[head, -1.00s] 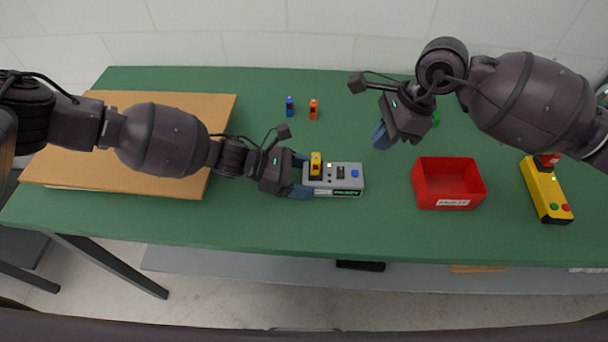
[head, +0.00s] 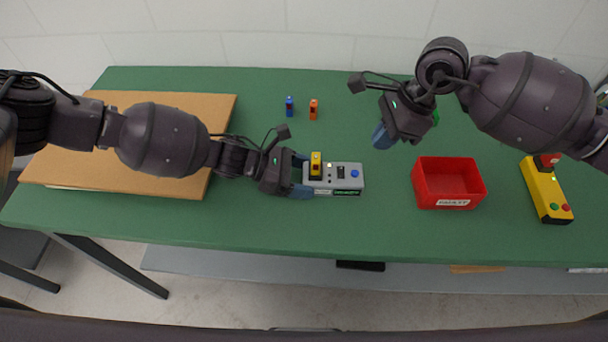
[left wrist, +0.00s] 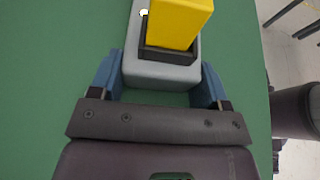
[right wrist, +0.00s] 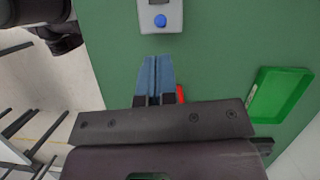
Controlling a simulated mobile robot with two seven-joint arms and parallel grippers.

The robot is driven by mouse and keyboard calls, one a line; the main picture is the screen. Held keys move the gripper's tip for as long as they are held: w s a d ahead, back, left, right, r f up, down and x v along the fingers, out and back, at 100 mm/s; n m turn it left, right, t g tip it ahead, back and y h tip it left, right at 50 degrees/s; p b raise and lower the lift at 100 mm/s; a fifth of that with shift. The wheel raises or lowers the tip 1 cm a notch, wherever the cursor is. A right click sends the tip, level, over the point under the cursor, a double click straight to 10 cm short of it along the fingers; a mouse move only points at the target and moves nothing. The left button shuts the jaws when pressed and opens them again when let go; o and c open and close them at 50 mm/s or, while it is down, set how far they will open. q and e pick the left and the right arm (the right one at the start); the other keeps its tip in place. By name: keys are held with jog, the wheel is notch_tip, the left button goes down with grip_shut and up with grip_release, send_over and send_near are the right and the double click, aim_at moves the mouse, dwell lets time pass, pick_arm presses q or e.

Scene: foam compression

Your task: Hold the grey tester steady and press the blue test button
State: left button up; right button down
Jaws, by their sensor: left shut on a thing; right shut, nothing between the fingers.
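The grey tester (head: 346,182) lies on the green table, a yellow block (head: 316,160) standing in its dark socket. Its blue button (head: 355,174) is on the right part of its top and is uncovered. My left gripper (head: 302,177) is shut on the tester's left end; its fingers flank the grey body in the left wrist view (left wrist: 163,80). My right gripper (head: 381,137) is shut and empty, above the table behind and right of the tester. In the right wrist view its closed fingertips (right wrist: 158,62) are apart from the blue button (right wrist: 160,21).
A red bin (head: 448,203) stands right of the tester. A green tray (right wrist: 281,94) is mostly hidden behind my right arm in the head view. Small blue (head: 290,106) and orange (head: 314,109) blocks stand behind. A yellow control box (head: 547,194) is far right, cardboard (head: 130,179) at left.

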aim_at(357, 171)
jog(key=shift+f, duration=0.1)
jog(key=s+f, duration=0.1)
jog(key=s+a+f+m+y, duration=0.1)
jog(key=s+a+f+y, duration=0.1)
jog(key=shift+s+a, duration=0.25)
jog(key=shift+s, duration=0.05)
jog(key=shift+a+r+m+y, duration=0.25)
jog(key=shift+a+m+y, duration=0.1)
jog(key=shift+m, duration=0.65)
jog(key=m, duration=0.1)
jog(key=r+m+t+y, duration=0.1)
jog(key=m, duration=0.1)
jog(key=shift+w+a+r+t, duration=0.1)
jog(key=shift+w+a+t, duration=0.1)
jog(key=shift+w+t, duration=0.15)
notch_tip(357, 171, up, 4)
jog(key=w+m+t, duration=0.3)
jog(key=m, duration=0.6)
jog(key=shift+y, duration=0.25)
jog(key=shift+d+f, duration=0.1)
jog(key=shift+f, duration=4.45)
jog(key=shift+f, duration=0.15)
